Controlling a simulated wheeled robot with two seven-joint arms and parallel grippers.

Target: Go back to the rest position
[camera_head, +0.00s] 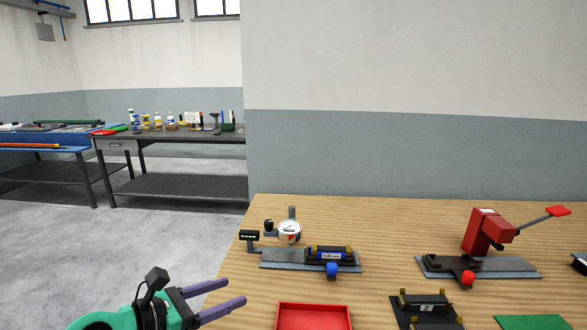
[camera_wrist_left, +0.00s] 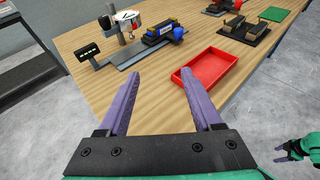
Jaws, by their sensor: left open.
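My left gripper (camera_head: 236,291) is open and empty at the front left of the wooden table (camera_head: 390,215). In the left wrist view its two purple fingers (camera_wrist_left: 162,73) are spread apart, with bare wood and the table edge between and below them. A green and dark part of my right arm (camera_wrist_left: 300,149) shows at the right edge of the left wrist view, over the floor. Whether its gripper is open or shut does not show. The right arm is out of the head view.
A red tray (camera_head: 313,305) lies right of the left gripper. Behind it stands a dial gauge fixture (camera_head: 289,232) holding a dark block (camera_head: 330,253). A red lever press (camera_head: 484,232), a numbered black stand (camera_head: 426,304) and a green mat (camera_head: 531,321) are further right.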

